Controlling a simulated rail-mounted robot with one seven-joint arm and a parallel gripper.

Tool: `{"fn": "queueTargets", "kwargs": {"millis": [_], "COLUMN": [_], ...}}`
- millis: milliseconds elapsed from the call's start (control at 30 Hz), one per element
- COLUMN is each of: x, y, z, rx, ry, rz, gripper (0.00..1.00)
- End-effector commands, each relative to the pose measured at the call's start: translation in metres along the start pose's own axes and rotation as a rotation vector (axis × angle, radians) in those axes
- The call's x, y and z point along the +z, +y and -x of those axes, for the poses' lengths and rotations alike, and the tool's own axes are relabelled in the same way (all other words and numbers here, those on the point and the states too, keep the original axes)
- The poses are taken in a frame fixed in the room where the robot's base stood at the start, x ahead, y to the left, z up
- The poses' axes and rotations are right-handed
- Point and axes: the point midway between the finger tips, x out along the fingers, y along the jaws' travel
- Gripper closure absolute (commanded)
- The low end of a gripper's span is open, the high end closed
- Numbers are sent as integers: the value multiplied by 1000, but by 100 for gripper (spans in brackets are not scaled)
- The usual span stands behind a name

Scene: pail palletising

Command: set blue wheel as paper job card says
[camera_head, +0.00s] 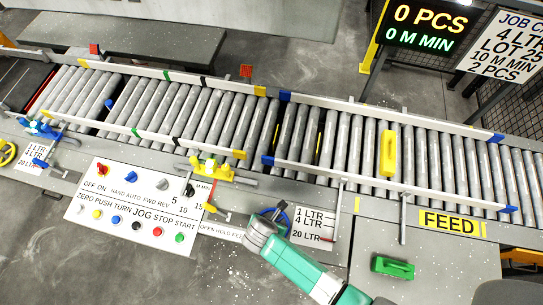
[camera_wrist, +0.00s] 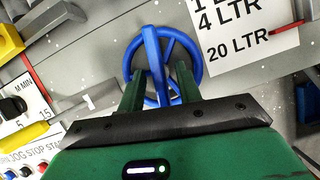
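The blue wheel (camera_head: 284,212) sits on the front ledge of the conveyor, partly hidden by my gripper (camera_head: 264,226). In the wrist view the blue wheel (camera_wrist: 194,48) shows its rim and spokes. My gripper (camera_wrist: 160,84) has its two green fingers apart, one on each side of a blue bar of the wheel, with gaps visible. The scale plate (camera_head: 313,223) beside the wheel reads 1, 4 and 20 LTR; its red pointer (camera_wrist: 287,28) is near the 20 LTR line. The paper job card (camera_head: 510,45) shows 4 LTR, LOT 25, 10 M MIN, 2 PCS; its edge is cut off.
A control panel (camera_head: 133,212) with knobs and buttons lies left of the wheel. A yellow-handled lever (camera_head: 216,209) is close by. Guide rails (camera_head: 380,184) run along the roller conveyor. A green block (camera_head: 392,267) lies at the front right. The display (camera_head: 428,27) reads 0 PCS, 0 M MIN.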

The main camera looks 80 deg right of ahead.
Motion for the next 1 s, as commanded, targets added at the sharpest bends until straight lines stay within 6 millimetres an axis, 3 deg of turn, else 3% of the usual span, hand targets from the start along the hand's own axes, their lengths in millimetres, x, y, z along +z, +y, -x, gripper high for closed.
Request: {"fn": "queueTargets", "kwargs": {"millis": [200, 367, 733, 1000], "x": [0, 0, 1, 2], "y": [0, 0, 2, 3], "z": [0, 0, 2, 3], "rx": [1, 1, -14, -85], "ry": [0, 0, 0, 0], "rz": [0, 0, -37, -205], "gripper": [67, 99, 100, 100]}}
